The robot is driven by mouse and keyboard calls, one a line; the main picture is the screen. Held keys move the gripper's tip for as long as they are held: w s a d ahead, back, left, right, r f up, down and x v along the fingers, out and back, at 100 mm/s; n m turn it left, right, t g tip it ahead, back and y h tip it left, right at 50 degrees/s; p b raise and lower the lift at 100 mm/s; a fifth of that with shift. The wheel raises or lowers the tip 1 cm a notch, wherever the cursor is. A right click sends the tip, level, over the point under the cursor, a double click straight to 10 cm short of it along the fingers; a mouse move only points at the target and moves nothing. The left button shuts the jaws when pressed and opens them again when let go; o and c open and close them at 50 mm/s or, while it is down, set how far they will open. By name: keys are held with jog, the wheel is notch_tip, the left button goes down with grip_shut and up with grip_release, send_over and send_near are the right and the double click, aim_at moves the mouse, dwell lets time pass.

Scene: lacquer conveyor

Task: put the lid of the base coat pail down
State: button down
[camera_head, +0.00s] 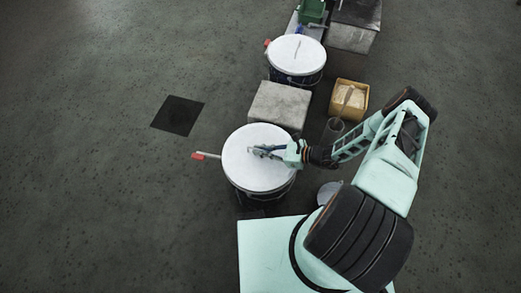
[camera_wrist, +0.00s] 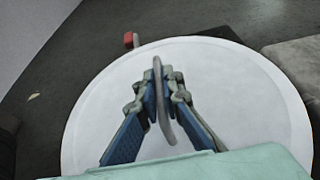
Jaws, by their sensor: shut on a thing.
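A round white lid (camera_head: 252,174) lies level at the nearer dark pail (camera_head: 262,200) and covers its top. In the wrist view the lid (camera_wrist: 240,90) fills most of the picture, with a thin grey upright grip (camera_wrist: 158,75) at its middle. My gripper (camera_head: 268,151) reaches in from the right above the lid. In the wrist view its blue-padded fingers (camera_wrist: 158,105) are shut on that grip. I cannot tell whether the lid rests on the pail rim or hangs just above it. No label shows to name the pail.
A red-tipped rod (camera_head: 200,155) sticks out left of the near pail. A grey block (camera_head: 279,104) stands behind it, then a second white-topped pail (camera_head: 297,55). A tan box (camera_head: 349,99) stands right. A dark square (camera_head: 178,115) lies on open floor at left.

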jog(key=shift+f+b, duration=0.5)
jog(key=shift+f, duration=0.05)
jog(key=c, duration=2)
grip_release()
jog(key=v, duration=1.2)
jog(key=shift+r, duration=0.1)
